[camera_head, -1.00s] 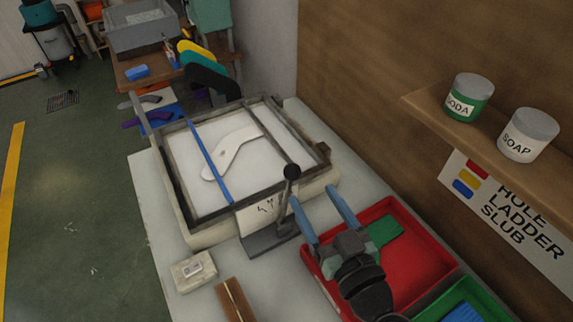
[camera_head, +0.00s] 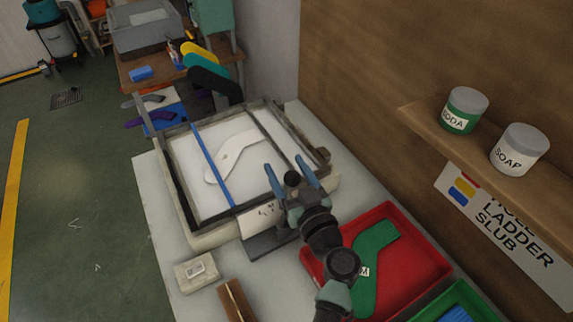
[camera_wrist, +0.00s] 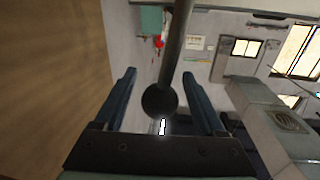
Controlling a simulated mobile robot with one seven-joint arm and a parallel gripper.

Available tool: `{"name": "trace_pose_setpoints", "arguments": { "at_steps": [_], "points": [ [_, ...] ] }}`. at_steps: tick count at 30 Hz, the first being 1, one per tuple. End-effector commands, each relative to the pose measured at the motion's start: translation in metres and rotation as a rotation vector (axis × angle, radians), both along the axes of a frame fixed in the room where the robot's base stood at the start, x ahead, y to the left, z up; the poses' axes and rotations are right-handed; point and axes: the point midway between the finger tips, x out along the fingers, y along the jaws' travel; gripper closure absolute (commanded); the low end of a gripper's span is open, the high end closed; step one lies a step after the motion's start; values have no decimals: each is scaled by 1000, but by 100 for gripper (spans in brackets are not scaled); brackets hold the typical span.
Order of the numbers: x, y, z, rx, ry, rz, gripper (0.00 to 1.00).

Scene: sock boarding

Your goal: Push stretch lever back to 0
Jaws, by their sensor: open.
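The stretch lever shows as a dark ball knob (camera_head: 292,178) above a grey base (camera_head: 268,243) at the front of the boarding frame. In the wrist view the dark ball (camera_wrist: 160,101) and its rod lie between my two blue fingers. My gripper (camera_head: 290,176) is open, with one finger on each side of the knob, and no contact with it is clear. The lever's rod is mostly hidden behind my gripper in the head view. A printed scale (camera_head: 262,216) stands beside the base, partly covered. The white sock form (camera_head: 235,153) lies inside the frame.
The boarding frame (camera_head: 185,200) with a blue bar (camera_head: 212,165) lies just beyond the lever. A red tray (camera_head: 425,250) holding a green sock (camera_head: 372,250) is below my arm. A small pale box (camera_head: 197,271) and a brown block (camera_head: 236,300) sit at the front left.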

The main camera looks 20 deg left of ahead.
Motion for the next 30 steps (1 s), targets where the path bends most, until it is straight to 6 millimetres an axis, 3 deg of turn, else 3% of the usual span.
{"name": "trace_pose_setpoints", "arguments": {
  "at_steps": [10, 22, 30],
  "points": [
    [2, 3, 0, 0, 0, 0, 29],
    [2, 2, 0, 0, 0, 0, 100],
    [2, 2, 0, 0, 0, 0, 100]
  ]
}}
